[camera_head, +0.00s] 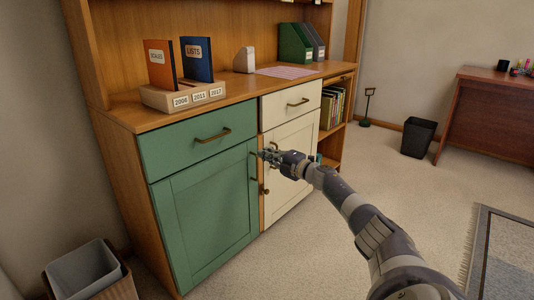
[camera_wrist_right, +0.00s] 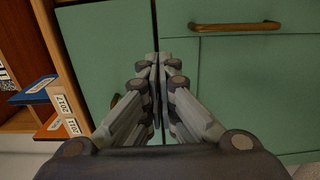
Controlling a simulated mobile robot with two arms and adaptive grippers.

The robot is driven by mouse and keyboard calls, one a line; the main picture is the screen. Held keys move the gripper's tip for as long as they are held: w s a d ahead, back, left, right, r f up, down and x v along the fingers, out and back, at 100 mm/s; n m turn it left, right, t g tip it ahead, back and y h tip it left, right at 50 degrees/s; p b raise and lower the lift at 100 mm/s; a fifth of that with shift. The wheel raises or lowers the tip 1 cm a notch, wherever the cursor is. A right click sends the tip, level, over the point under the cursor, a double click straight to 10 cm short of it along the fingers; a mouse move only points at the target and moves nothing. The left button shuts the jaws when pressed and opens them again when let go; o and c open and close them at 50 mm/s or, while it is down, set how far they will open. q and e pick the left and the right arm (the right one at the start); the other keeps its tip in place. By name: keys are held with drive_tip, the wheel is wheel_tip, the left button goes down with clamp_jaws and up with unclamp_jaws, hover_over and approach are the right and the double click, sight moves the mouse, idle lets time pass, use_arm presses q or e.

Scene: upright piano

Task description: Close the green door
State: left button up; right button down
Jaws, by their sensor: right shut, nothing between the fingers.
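The green door (camera_head: 212,220) is the lower left cabinet front in the head view, below a green drawer (camera_head: 190,143). It looks flush or nearly flush with the cabinet; a small gap cannot be ruled out. Its handle (camera_head: 253,167) is near its right edge. My right gripper (camera_head: 266,154) is shut and empty, at the upper right edge of the green door, close to the handle; contact is unclear. In the right wrist view, the shut fingers (camera_wrist_right: 158,62) are before green panels, with the green door (camera_wrist_right: 245,85) to the right. My left gripper is not visible.
A cream drawer (camera_head: 291,103) and cream door (camera_head: 291,160) adjoin the green ones on the right. Books in a wooden block (camera_head: 155,97) stand on the cabinet top. A bin (camera_head: 84,272) is at lower left. The carpet in front is clear.

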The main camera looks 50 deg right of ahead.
drive_tip(key=s+d, duration=0.7)
drive_tip(key=shift+d, duration=0.1)
